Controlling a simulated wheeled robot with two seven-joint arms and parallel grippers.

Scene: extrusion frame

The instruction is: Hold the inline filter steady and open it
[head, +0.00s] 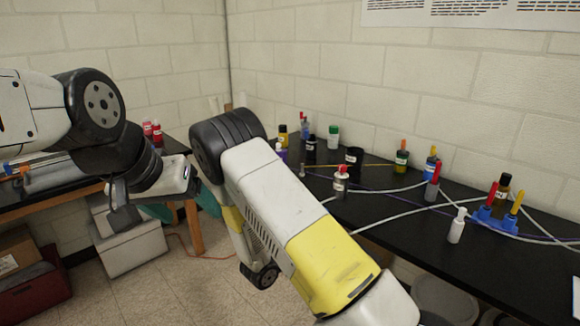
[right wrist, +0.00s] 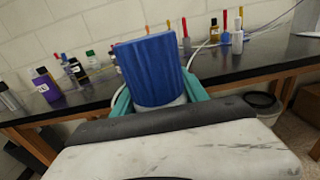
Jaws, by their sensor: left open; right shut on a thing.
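The inline filter shows in the right wrist view as a ribbed blue cylinder (right wrist: 150,68) with a white part at its lower end. My right gripper (right wrist: 158,92) is shut on it, with a teal finger on each side. The filter's far end is turned away from this camera. In the head view my right arm crosses the middle, and I cannot make out the filter there.
A black bench (head: 400,225) along the wall bears several bottles, a white bottle (head: 457,226), a blue holder (head: 495,219) and loose pale tubing. Red-capped bottles (head: 152,132) stand on the left bench. White boxes (head: 133,250) and a red crate (head: 38,295) sit on the floor.

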